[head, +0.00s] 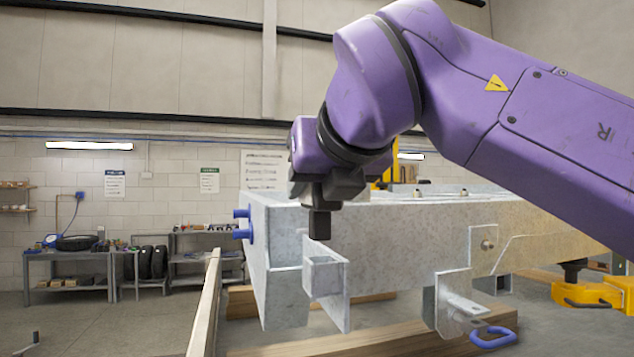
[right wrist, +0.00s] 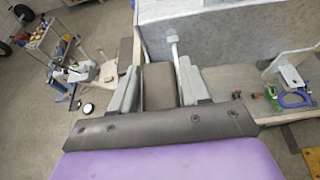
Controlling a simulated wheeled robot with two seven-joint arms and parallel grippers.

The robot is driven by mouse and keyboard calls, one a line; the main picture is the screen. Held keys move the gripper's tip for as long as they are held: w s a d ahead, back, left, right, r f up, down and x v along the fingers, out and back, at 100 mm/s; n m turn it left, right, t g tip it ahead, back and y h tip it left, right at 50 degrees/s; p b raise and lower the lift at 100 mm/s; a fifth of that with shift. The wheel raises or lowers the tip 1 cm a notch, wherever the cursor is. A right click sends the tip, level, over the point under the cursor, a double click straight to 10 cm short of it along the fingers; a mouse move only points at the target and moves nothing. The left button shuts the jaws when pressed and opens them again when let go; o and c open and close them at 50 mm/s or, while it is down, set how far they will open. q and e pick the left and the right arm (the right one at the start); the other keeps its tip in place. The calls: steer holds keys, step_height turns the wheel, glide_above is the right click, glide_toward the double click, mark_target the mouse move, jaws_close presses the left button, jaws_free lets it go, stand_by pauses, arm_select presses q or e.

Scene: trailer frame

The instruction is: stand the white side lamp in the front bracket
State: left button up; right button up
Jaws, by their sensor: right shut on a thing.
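My right gripper (head: 322,188) points down above the front end of the trailer frame. It also shows in the right wrist view (right wrist: 157,88), its jaws shut on a dark block-shaped thing (right wrist: 158,82). I take this to be the side lamp; its white part does not show clearly. In the head view the dark block (head: 320,225) hangs just above the front bracket (head: 324,278), a pale metal plate on the frame's near corner. Contact between them cannot be told. My left gripper is not in view.
The grey trailer frame (head: 400,235) runs to the right, with a second bracket (head: 455,303) and a blue ring (head: 495,338) below it. Timber beams (head: 375,343) lie beneath. A yellow clamp-like part (head: 590,293) is at right. Shelves (head: 70,268) stand far left, with open floor before them.

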mark_target(322, 225)
steer(key=shift+s+f+b, duration=0.4)
steer(key=shift+s+f, duration=0.1)
steer(key=shift+s, duration=0.05)
steer(key=shift+w+f, duration=0.1)
steer(key=shift+w, duration=0.4)
steer(key=shift+s+d, duration=0.1)
steer(key=shift+s, duration=0.5)
steer(key=shift+w, duration=0.2)
steer(key=shift+f, duration=0.15)
steer(key=shift+s+f+b, duration=0.1)
steer(key=shift+f+b, duration=0.25)
steer(key=shift+b, duration=0.15)
steer(key=shift+f+b, duration=1.45)
steer(key=shift+f, duration=0.2)
steer(key=o, duration=1.2)
